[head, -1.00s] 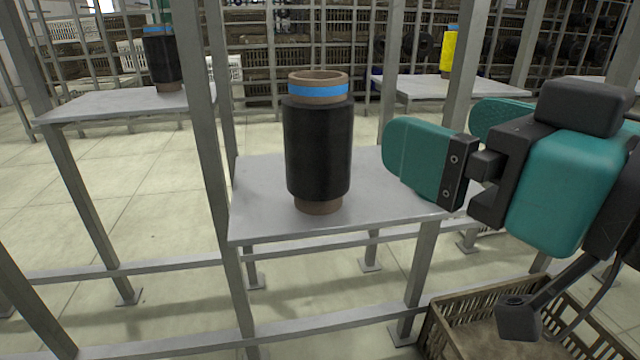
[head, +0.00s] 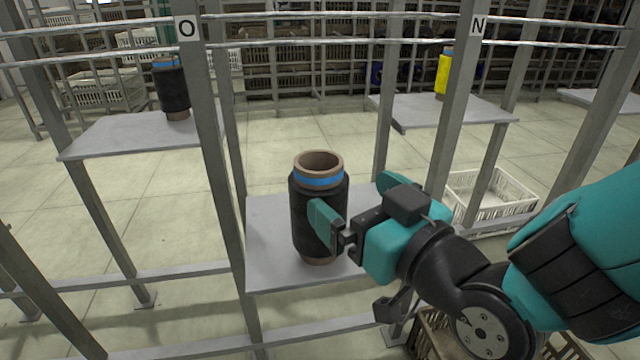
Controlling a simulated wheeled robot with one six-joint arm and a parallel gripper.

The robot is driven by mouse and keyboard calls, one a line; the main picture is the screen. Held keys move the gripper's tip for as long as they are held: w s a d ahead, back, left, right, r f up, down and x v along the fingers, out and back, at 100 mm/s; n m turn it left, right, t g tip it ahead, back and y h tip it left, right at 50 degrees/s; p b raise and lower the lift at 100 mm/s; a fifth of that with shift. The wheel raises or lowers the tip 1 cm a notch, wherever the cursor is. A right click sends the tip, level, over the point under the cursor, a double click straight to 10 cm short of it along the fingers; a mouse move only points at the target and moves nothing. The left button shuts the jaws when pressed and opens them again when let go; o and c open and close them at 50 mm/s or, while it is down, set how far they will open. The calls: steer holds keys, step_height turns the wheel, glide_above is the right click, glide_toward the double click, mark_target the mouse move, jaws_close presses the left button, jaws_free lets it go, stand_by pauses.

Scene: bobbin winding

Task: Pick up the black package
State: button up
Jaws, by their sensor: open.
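The black package (head: 304,222) stands upright on a grey shelf plate (head: 268,262) near the middle of the head view. It is a black-wound brown tube with a blue band near its open top. My gripper (head: 348,198) is open at the package's right side. Its near teal finger overlaps the front right of the package in the picture and hides part of it. The other finger shows to the right, beyond the package. I cannot tell whether either finger touches it.
Grey rack posts rise at left (head: 212,150) and right (head: 455,125) of the shelf. Another black package (head: 172,90) stands on a plate at back left, a yellow one (head: 442,75) at back right. A white crate (head: 490,200) and a brown crate (head: 428,335) sit low at right.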

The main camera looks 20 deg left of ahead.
mark_target(334, 183)
steer(key=x, duration=0.2)
steer(key=shift+w+a+p, duration=0.2)
steer(key=shift+a+p, duration=0.1)
steer(key=shift+p, duration=0.05)
steer(key=x, duration=0.5)
steer(key=shift+f, duration=0.3)
steer(key=shift+c, duration=0.5)
steer(key=c, duration=1)
steer(key=shift+c, duration=0.2)
steer(key=shift+r, duration=0.2)
